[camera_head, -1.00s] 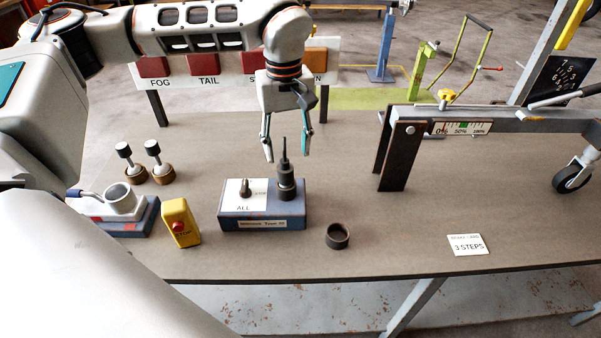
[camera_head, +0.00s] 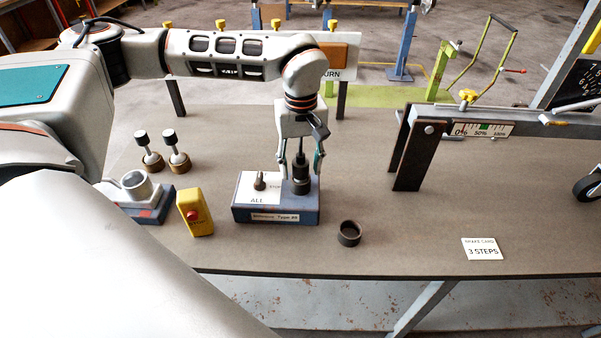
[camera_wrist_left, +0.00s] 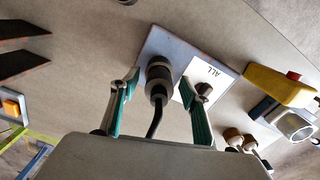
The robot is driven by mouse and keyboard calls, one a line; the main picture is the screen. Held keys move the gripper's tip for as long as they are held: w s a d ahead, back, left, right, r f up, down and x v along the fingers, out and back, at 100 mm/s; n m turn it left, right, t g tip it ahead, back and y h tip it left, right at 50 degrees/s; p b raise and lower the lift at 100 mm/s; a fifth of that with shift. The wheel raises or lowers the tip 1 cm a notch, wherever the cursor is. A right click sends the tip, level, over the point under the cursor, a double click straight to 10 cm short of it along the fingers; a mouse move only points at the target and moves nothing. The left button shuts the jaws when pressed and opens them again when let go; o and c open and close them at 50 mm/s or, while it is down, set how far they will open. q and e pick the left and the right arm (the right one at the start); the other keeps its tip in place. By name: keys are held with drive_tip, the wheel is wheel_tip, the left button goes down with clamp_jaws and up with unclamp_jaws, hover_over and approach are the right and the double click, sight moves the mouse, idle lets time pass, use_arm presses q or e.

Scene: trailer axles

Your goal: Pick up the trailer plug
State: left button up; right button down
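The trailer plug (camera_head: 301,180) is a dark cylinder with a cable at its top. It stands upright on the right part of a blue box (camera_head: 276,217). In the left wrist view the plug (camera_wrist_left: 159,72) shows with its black cable curving toward the camera. My left gripper (camera_head: 300,172) points down over the plug. Its fingers are apart, one on each side of the plug, and in the left wrist view (camera_wrist_left: 159,80) gaps show between the fingers and the plug. My right gripper is in neither view.
A toggle switch (camera_head: 259,182) on the box's white "ALL" plate is close to the plug. A yellow button box (camera_head: 195,212), a dark ring (camera_head: 349,233) and a "3 STEPS" card (camera_head: 482,249) lie nearby. A drawbar stand (camera_head: 408,150) rises to the right.

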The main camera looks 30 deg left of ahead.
use_arm(q)
drive_tip(key=c, duration=1)
drive_tip(key=shift+r, duration=0.1)
drive_tip(key=shift+c, duration=0.2)
